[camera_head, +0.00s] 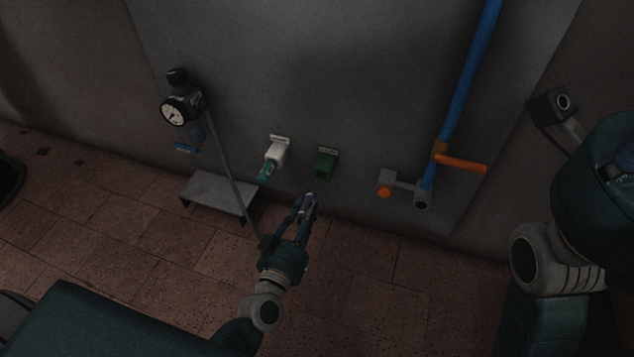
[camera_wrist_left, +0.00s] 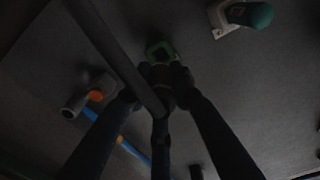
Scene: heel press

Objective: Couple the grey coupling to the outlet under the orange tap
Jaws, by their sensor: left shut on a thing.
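The orange tap (camera_head: 460,161) is a lever on the blue pipe at the right of the head view. Below it, a grey pipe end (camera_head: 423,200) joins a grey block (camera_head: 386,177) with an orange round face. Both also show at the left of the wrist view, the pipe end (camera_wrist_left: 75,105) beside the orange face (camera_wrist_left: 97,95). My left gripper (camera_head: 309,198) is shut on a dark piece (camera_wrist_left: 160,130), seemingly the grey coupling, just below the green fitting and left of the outlet, apart from it. The fingers partly hide the piece. My right gripper is not in view.
A long grey hose or bar (camera_head: 232,172) runs from the gauge (camera_head: 180,107) down to my left wrist. A green fitting (camera_head: 325,163) and a white fitting with a teal end (camera_head: 275,154) are on the wall. A metal shelf (camera_head: 218,196) is at left.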

